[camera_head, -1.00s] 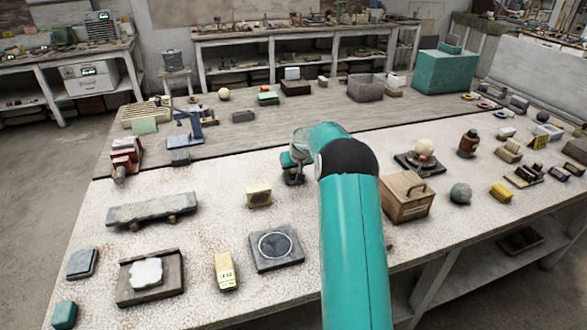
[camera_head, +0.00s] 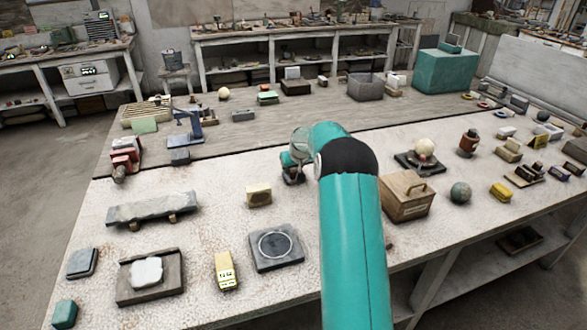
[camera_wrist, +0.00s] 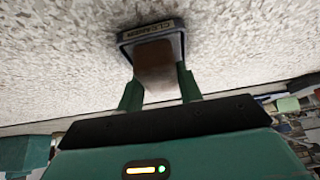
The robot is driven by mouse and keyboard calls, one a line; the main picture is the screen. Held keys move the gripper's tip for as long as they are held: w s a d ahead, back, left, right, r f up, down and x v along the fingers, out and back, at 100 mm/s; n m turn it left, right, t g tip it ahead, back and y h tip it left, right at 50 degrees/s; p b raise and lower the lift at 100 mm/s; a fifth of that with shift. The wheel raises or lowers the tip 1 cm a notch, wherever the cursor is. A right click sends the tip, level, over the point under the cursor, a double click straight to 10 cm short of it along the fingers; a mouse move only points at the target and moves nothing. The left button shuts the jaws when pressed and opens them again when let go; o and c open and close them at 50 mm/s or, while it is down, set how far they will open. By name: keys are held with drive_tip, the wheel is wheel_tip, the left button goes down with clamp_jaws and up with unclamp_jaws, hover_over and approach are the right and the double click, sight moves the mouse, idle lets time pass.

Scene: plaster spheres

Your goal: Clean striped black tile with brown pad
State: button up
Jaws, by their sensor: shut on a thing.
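In the wrist view, my gripper (camera_wrist: 160,78) is shut on a brown pad (camera_wrist: 154,62), with one green finger on each side of it. The pad's far end overlaps a dark tile (camera_wrist: 181,41) with a labelled edge, lying on the pale speckled tabletop. I cannot tell whether pad and tile touch. The pad hides much of the tile, and no stripes can be made out. In the head view, my gripper (camera_head: 292,172) is small and partly hidden behind my teal arm, low over the bench; pad and tile are not clear there.
A wooden box with a handle (camera_head: 405,200) stands close on the right. A stone slab (camera_head: 152,208) lies further left. Bare tabletop lies between these things.

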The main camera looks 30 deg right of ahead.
drive_tip(key=shift+r, duration=3.45)
drive_tip(key=shift+s, duration=0.1)
